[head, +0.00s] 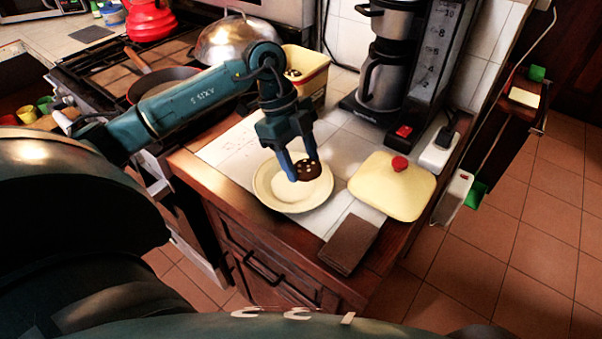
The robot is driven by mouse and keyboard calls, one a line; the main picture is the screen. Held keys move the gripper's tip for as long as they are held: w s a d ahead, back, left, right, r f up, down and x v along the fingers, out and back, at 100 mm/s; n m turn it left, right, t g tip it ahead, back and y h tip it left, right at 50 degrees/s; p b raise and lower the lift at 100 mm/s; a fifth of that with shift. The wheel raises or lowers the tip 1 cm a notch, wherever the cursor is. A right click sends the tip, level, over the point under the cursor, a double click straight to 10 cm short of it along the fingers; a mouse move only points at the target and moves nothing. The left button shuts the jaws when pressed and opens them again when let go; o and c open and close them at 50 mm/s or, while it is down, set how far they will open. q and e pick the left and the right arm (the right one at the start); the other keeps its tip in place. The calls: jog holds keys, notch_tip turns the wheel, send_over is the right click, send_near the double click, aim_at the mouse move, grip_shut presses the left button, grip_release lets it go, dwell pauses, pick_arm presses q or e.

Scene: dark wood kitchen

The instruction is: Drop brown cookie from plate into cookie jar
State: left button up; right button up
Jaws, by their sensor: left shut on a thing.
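The brown cookie (308,170) has pale spots on it. My left gripper (300,165) is shut on the brown cookie, over the cream plate (270,197) on the counter. I cannot tell whether the cookie still touches the plate. The cookie jar (312,84) is a cream square container with no lid on, behind my left gripper; a cookie with pale spots (293,73) shows inside it. The jar's cream lid with a red knob (378,190) lies on the counter to the right of the plate. My right gripper is not in view.
A coffee maker (385,85) stands at the back right of the counter. A dark brown flat block (349,245) lies at the front edge. A stove with a pan (163,83), a metal dome (236,42) and a red kettle (150,22) is at the left.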

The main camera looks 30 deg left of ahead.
aim_at(310, 168)
pick_arm(q)
jog(key=shift+r, duration=2.25)
